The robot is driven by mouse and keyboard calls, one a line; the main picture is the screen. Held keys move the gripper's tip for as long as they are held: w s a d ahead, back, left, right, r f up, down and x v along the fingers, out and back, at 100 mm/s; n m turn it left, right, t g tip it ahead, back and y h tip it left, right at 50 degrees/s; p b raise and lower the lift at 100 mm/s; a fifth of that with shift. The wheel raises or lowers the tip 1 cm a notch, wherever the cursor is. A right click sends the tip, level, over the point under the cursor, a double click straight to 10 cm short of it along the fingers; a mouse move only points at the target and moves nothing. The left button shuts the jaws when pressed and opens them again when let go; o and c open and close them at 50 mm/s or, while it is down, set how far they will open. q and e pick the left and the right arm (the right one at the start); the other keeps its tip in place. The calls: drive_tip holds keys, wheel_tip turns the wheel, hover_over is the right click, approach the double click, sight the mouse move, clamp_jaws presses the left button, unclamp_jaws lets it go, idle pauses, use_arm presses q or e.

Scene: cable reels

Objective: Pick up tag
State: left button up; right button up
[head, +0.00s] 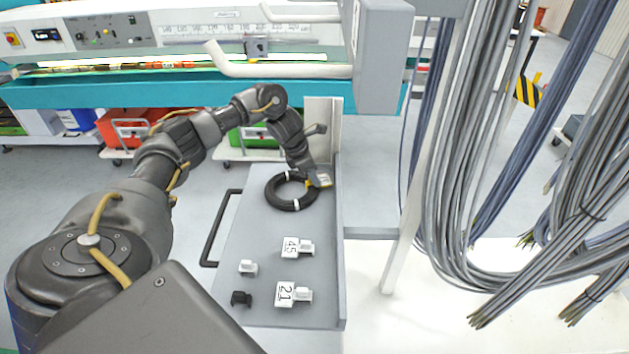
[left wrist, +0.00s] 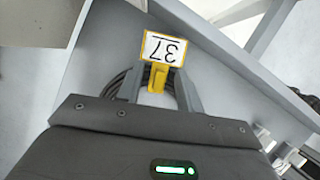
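A yellow tag (left wrist: 158,78) with a white label reading 37 shows upside down in the left wrist view. It also shows at the right edge of the black cable coil (head: 271,190) in the head view (head: 325,181). My left gripper (left wrist: 160,84) is at the tag, with one finger on each side of its yellow clip. Gaps show between the clip and the fingers, so it looks open. Part of the coil (left wrist: 119,83) shows behind the fingers. Whether the tag touches the coil is hard to tell. My right gripper is not in view.
The coil lies on a grey tray (head: 235,225) with a raised right wall. White tags reading 45 (head: 290,246) and 21 (head: 285,294), a small white clip (head: 248,267) and a black clip (head: 241,298) lie nearer. Hanging cables (head: 450,170) fill the right side.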

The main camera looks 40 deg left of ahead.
use_arm(q)
drive_tip(key=shift+c, duration=0.3)
drive_tip(key=c, duration=0.7)
clamp_jaws()
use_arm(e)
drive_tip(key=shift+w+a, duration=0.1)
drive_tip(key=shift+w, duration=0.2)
use_arm(q)
drive_tip(key=shift+r, duration=0.15)
drive_tip(key=shift+w+r, duration=0.1)
drive_tip(key=shift+r, duration=0.15)
wheel_tip(320, 180, up, 2)
drive_tip(key=shift+r+b, duration=0.15)
drive_tip(key=shift+b, duration=0.4)
drive_tip(key=s+r+p, duration=0.2)
drive_tip(key=s+r, duration=0.8)
drive_tip(key=s, duration=0.4)
drive_tip(key=shift+a, duration=0.25)
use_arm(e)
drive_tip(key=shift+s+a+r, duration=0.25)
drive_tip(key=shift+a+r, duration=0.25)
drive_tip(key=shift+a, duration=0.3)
